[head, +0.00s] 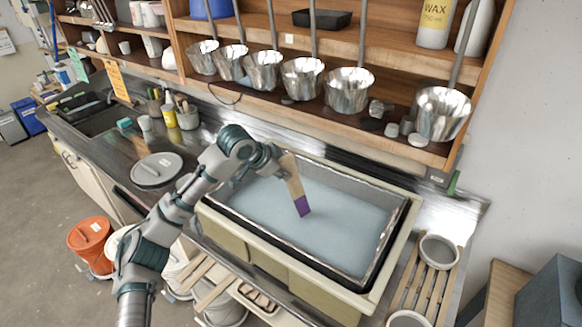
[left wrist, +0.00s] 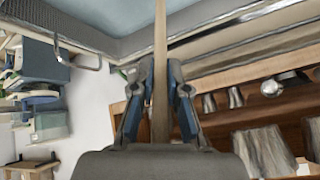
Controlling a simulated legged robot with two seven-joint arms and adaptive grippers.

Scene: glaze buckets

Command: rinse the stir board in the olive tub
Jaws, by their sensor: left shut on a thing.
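The olive tub (head: 303,284) stands in the middle of the head view and holds grey-blue liquid inside a dark inner rim. My left gripper (head: 277,164) is above the tub's far left part, shut on the stir board (head: 292,178). The board is a flat wooden strip with a purple lower end, tilted downward over the liquid. I cannot tell whether the purple end touches the surface. In the left wrist view, the board (left wrist: 160,70) runs edge-on between the two fingers of my left gripper (left wrist: 160,85). My right gripper is not in view.
A shelf (head: 300,110) with several metal buckets hangs behind the tub. A round grey lid (head: 157,169) lies on the counter to the left. An orange bucket (head: 90,240) stands on the floor. A slatted rack (head: 424,285) with a round pot is at right.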

